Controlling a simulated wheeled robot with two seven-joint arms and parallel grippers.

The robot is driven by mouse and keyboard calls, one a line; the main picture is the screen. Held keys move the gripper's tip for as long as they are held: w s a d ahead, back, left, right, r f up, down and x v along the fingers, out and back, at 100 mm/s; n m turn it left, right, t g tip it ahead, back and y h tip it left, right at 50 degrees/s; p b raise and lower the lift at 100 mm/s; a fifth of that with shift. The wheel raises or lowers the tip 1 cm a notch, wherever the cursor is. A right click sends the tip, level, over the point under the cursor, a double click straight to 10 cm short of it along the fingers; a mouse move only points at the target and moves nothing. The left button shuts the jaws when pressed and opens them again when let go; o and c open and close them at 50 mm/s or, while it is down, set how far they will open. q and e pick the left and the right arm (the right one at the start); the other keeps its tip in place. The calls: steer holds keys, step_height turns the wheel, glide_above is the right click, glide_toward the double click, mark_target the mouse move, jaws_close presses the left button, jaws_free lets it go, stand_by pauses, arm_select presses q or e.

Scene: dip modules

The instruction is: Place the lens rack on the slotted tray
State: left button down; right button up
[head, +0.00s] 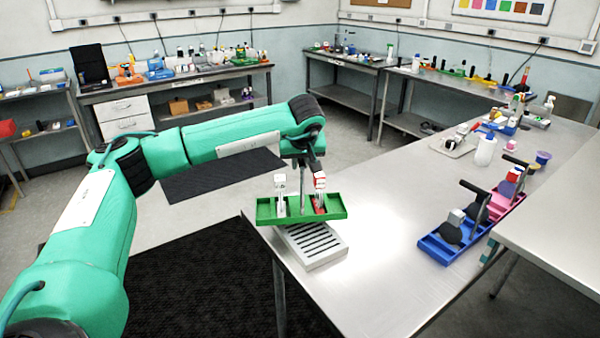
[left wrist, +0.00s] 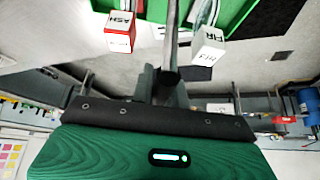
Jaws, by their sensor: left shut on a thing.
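The lens rack appears to be the green rack (head: 334,207), a long shallow tray with an upright grey post. It carries a white-topped piece (head: 281,190) and a red-and-white piece (head: 319,188). In the left wrist view the rack (left wrist: 242,12) shows at the top, with a red block marked ASH (left wrist: 119,33) and a white block marked FIR (left wrist: 209,45). My left gripper (head: 303,164) is shut on the rack's post from above. The light grey slotted tray (head: 327,256) lies on the table corner. The rack hides its far end; any gap between them is hard to judge. My right gripper is not in view.
The steel table (head: 385,240) is clear right of the slotted tray. A blue rack (head: 435,248) and a pink rack (head: 500,203), both with dark handles, stand further right. A white bottle (head: 486,150) and small items stand behind. The table's left edge is close to the tray.

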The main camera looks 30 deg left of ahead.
arm_select(q)
step_height(320, 180, down, 4)
steer(key=shift+r+p, duration=0.1)
steer(key=shift+p, duration=0.25)
steer(key=c, duration=1.4)
jaws_free()
steer(key=shift+o, duration=0.2)
